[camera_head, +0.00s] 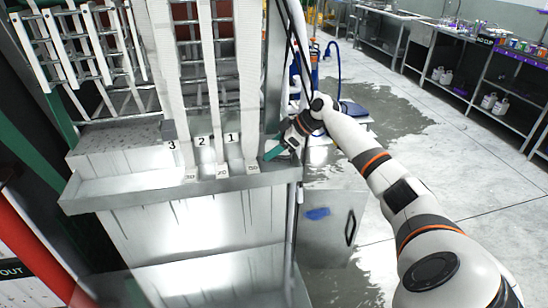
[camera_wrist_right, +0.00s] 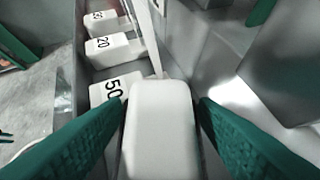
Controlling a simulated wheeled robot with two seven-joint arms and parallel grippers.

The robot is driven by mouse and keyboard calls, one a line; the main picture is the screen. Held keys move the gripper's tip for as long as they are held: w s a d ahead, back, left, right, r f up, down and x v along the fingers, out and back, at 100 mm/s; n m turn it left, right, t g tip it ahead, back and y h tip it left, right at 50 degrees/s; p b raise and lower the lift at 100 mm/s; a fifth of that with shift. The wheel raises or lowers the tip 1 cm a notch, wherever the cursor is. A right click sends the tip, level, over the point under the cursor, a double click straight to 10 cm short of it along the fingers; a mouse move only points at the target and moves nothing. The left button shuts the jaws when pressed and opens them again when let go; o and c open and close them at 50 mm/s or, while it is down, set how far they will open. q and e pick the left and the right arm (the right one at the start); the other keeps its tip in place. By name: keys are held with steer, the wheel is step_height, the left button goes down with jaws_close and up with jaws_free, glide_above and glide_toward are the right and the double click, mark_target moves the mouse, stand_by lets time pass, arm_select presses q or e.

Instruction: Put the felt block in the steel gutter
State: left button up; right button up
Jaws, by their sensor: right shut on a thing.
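My right gripper (camera_head: 274,150) reaches over the right end of the steel gutter (camera_head: 110,197). In the right wrist view its green fingers (camera_wrist_right: 158,130) are closed on the sides of a pale, rounded block, which I take to be the felt block (camera_wrist_right: 160,125). I cannot tell whether the block touches the gutter floor. My left gripper is not in view.
White webbing strips (camera_head: 225,80) hang down into the gutter, close to the right gripper. Number cards (camera_head: 201,141) and a small grey block (camera_head: 168,130) are behind it. A steel cabinet (camera_head: 330,225) stands below right. Wet floor (camera_head: 385,120) lies beyond.

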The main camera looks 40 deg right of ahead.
mark_target(275, 159)
step_height(275, 159, down, 4)
steer(key=shift+f+p, duration=0.25)
steer(key=shift+p, duration=0.2)
steer(key=o, duration=1.1)
steer(key=shift+c, duration=0.2)
steer(key=shift+s+d+r, duration=0.1)
steer(key=b+v, duration=0.2)
steer(key=v, duration=0.9)
steer(key=shift+s+r, duration=0.25)
steer(key=shift+r, duration=0.05)
steer(key=shift+d, duration=0.15)
